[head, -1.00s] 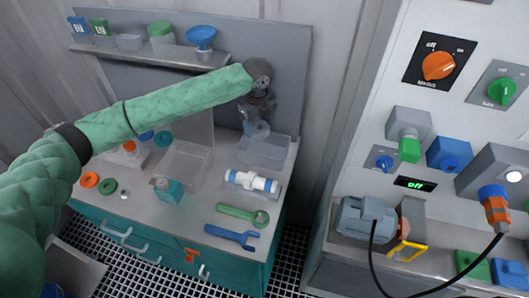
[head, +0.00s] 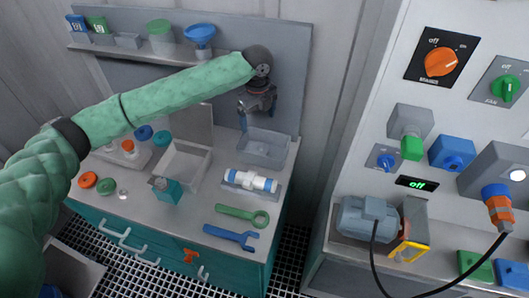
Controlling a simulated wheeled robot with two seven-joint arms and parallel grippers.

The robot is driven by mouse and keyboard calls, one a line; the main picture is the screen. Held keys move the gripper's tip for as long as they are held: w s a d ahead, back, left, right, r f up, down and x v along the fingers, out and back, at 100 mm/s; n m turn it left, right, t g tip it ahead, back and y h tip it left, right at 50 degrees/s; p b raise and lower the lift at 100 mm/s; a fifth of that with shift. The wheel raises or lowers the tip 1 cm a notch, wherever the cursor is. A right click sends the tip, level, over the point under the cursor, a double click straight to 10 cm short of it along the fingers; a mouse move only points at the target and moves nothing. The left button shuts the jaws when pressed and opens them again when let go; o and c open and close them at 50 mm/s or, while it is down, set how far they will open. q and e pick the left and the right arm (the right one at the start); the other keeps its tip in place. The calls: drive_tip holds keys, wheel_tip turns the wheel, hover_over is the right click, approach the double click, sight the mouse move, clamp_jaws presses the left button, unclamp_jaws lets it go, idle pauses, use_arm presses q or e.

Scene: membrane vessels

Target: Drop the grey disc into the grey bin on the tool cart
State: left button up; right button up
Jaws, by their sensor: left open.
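My left gripper (head: 257,112) is open above the back right of the tool cart (head: 150,222). It hangs over a clear grey bin (head: 264,148), with a gap between the fingertips and the bin's rim. I see no disc between the fingers. I cannot make out a grey disc inside the bin. A small pale grey round piece (head: 123,194) lies at the cart's front left, beside a green ring (head: 105,186) and an orange ring (head: 88,180); I cannot tell whether it is the grey disc. My right gripper is out of view.
An open box (head: 184,166) with a raised lid stands mid-cart, near a teal block (head: 167,190). A white and blue cylinder (head: 251,181), a green wrench (head: 242,215) and a blue wrench (head: 231,237) lie to the right. A shelf (head: 150,48) is behind. A control panel stands at right.

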use_arm(q)
drive_tip(key=shift+r+b, duration=0.75)
drive_tip(key=shift+r, duration=1.65)
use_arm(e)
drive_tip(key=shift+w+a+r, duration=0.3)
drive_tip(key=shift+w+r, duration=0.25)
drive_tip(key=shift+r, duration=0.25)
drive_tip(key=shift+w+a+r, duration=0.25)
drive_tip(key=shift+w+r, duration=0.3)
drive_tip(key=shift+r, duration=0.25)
